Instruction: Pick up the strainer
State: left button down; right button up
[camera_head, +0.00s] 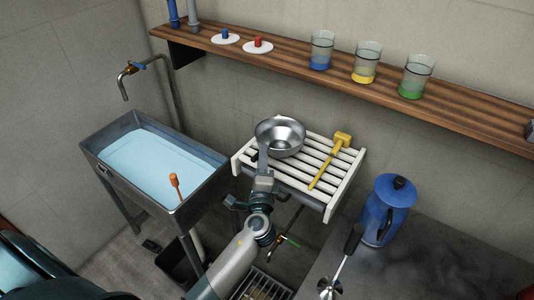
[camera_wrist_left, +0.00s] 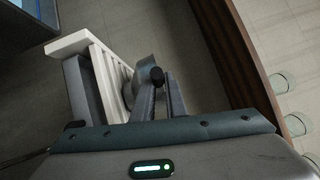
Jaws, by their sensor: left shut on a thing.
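The strainer (camera_head: 283,141) is a shiny metal bowl at the back left of the white slatted rack. My left gripper (camera_head: 262,163) reaches in from below, at the near left side of the bowl, and is shut on the strainer. Its fingers hide most of the held part. In the left wrist view the fingers (camera_wrist_left: 160,98) stand beside the grey bowl (camera_wrist_left: 143,70), with a dark round knob (camera_wrist_left: 157,75) between their tips. I cannot tell whether the bowl rests on the slats or is just above them. My right gripper is not in view.
A yellow tool (camera_head: 330,160) lies on the rack (camera_head: 308,191), right of the bowl. A water-filled sink (camera_head: 195,212) stands left. A wooden shelf (camera_head: 460,97) with several glasses runs above. A blue jug (camera_head: 385,210) stands on the grey counter (camera_head: 430,265) at right.

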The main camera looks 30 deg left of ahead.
pick_arm(q)
jog(key=w+d+r+b, duration=0.3)
jog(key=w+d+r, duration=0.1)
jog(key=d+r, duration=0.6)
jog(key=shift+d+r, duration=0.4)
jog(key=shift+d, duration=0.05)
jog(key=shift+w, duration=0.1)
